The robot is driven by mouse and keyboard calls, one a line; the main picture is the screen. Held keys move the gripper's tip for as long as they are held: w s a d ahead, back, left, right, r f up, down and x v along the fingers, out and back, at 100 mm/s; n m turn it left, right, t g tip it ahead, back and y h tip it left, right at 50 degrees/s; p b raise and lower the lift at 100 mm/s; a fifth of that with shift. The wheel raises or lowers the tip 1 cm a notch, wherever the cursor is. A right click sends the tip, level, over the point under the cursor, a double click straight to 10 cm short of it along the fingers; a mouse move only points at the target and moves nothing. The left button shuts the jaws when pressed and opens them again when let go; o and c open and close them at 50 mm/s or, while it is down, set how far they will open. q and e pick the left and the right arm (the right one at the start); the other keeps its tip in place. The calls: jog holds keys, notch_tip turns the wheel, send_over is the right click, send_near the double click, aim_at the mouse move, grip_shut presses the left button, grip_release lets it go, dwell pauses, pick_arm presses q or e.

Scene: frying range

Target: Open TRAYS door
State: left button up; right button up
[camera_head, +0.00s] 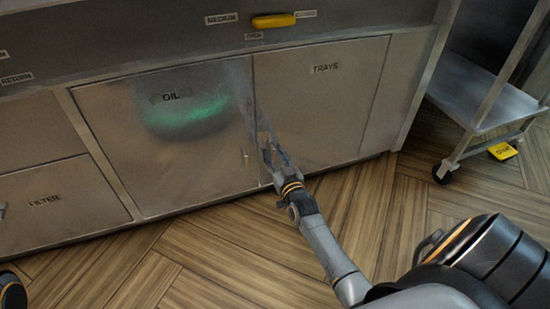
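The TRAYS door (325,100) is a flat steel panel in the lower front of the range, right of the OIL door (165,140). It looks shut, flush with the frame. My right gripper (275,152) is at the lower left part of the TRAYS door, close to the seam with the OIL door. Its fingers look spread apart, with nothing clearly held between them. Whether they touch the door or a handle there is unclear. My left gripper is out of view.
A FILTER panel (60,203) is at the left. A yellow handle (273,21) sits on the upper front. A wheeled steel cart (500,108) stands at the right, with a yellow tag (502,151) by it. The wooden floor (220,255) before the doors is clear.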

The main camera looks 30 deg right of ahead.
jog(key=shift+c, duration=0.4)
grip_shut()
jog(key=shift+s, duration=0.1)
